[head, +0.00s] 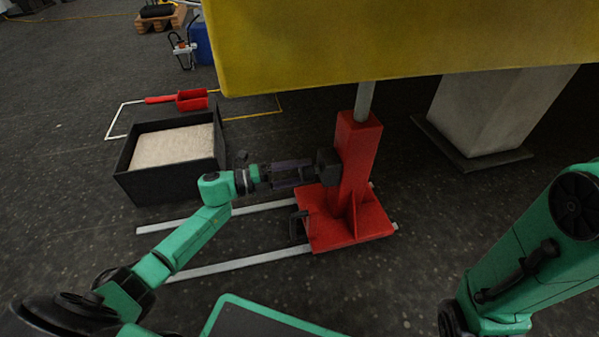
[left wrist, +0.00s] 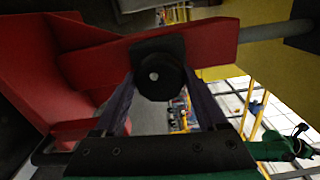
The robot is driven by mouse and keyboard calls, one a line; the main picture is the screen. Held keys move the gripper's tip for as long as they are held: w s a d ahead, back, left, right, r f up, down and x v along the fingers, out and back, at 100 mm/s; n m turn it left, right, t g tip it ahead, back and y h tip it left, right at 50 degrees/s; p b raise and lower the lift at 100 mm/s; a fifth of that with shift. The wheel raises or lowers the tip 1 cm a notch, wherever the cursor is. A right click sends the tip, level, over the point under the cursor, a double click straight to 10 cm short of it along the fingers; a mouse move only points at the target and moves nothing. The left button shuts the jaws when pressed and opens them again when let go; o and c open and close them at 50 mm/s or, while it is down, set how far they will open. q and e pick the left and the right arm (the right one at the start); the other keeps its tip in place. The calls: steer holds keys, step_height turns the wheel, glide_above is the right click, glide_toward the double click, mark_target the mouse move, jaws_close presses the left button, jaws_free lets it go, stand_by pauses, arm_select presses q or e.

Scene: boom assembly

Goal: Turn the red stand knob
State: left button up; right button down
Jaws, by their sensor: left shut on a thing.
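The red stand (head: 358,160) is upright under the yellow boom, with a grey rod (head: 364,100) rising from its column. Its black knob (head: 327,166) sticks out from the left side of the column. In the left wrist view the knob (left wrist: 158,76) shows as a dark round end with a light centre dot, against the red column (left wrist: 213,38). My left gripper (head: 312,171) reaches in from the left and is shut on the knob, its dark fingers on either side of it. My right arm is at the right edge; its gripper is out of view.
The yellow boom (head: 410,40) hangs low above the stand. A black box of pale grains (head: 122,165) stands behind my left arm. A grey pillar (head: 490,115) stands at right. Pale floor rails (head: 240,265) run beside the stand.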

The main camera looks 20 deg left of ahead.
arm_select(q)
steer(key=o, duration=1.3)
steer(key=p+v, duration=0.1)
steer(key=v, duration=0.1)
steer(key=p+v, duration=0.2)
steer(key=v, duration=0.1)
steer(key=shift+s+a+r, duration=0.1)
steer(key=shift+a+r, duration=0.15)
steer(key=p, duration=0.2)
glide_toward(300, 171)
steer(key=v, duration=0.5)
steer(key=shift+s+d, duration=0.2)
